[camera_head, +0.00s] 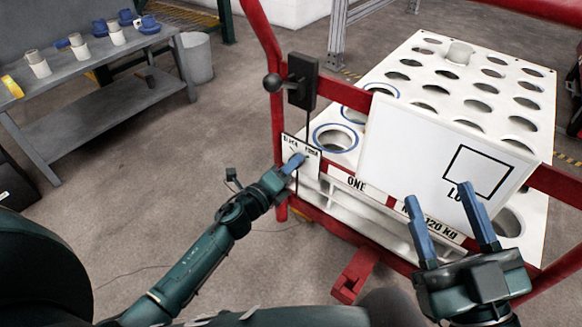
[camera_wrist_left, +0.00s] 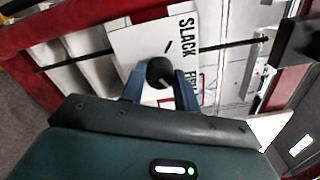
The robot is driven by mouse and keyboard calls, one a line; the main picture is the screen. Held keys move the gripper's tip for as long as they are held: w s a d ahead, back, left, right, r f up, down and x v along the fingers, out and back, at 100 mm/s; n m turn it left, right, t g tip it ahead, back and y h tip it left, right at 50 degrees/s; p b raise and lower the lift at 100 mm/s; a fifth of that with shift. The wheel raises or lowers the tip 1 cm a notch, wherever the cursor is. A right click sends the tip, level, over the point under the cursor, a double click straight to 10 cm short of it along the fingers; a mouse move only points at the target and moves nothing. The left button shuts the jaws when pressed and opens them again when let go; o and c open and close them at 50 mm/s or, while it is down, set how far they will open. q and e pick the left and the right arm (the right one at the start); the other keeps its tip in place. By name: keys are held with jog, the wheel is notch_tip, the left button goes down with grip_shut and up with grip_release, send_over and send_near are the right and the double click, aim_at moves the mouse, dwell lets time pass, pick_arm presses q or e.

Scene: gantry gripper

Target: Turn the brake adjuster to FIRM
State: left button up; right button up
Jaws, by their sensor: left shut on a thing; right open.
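The brake adjuster is a round dark knob (camera_wrist_left: 160,72) in front of a white label plate (camera_wrist_left: 125,42) lettered SLACK and, partly covered, FIRM. The plate also shows in the head view (camera_head: 300,150), on the red frame's left side. My left gripper (camera_head: 296,161) is at the plate, and in the left wrist view its two blue fingers are shut on the knob from both sides. A short dark mark on the plate shows just above the knob. My right gripper (camera_head: 442,207) is open and empty, in front of the white panel at the right.
A red tubular frame (camera_head: 275,60) surrounds a white rack (camera_head: 430,50) with round holes. A black box with a ball-ended lever (camera_head: 300,82) sits above the plate. A red pedal (camera_head: 355,275) is low at the front. A grey bench (camera_head: 100,75) with cups stands back left.

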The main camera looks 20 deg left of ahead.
jog(key=shift+r+y, duration=0.25)
jog(key=shift+y, duration=0.05)
pick_arm(q)
jog(key=o, duration=1)
jog(key=shift+c, duration=0.2)
pick_arm(e)
jog(key=shift+f, duration=0.15)
pick_arm(q)
jog(key=p+v, duration=0.2)
jog(key=v, duration=1.1)
pick_arm(e)
jog(key=shift+s+a+f+m+g+h, duration=0.1)
jog(key=shift+s+f+m+g+h, duration=0.3)
jog(key=shift+f, duration=0.3)
jog(key=shift+s+a+f+m+g+h, duration=0.1)
jog(key=shift+f+m+g+h, duration=0.1)
jog(key=shift+f+m+h, duration=0.35)
pick_arm(q)
jog(key=shift+s, duration=0.1)
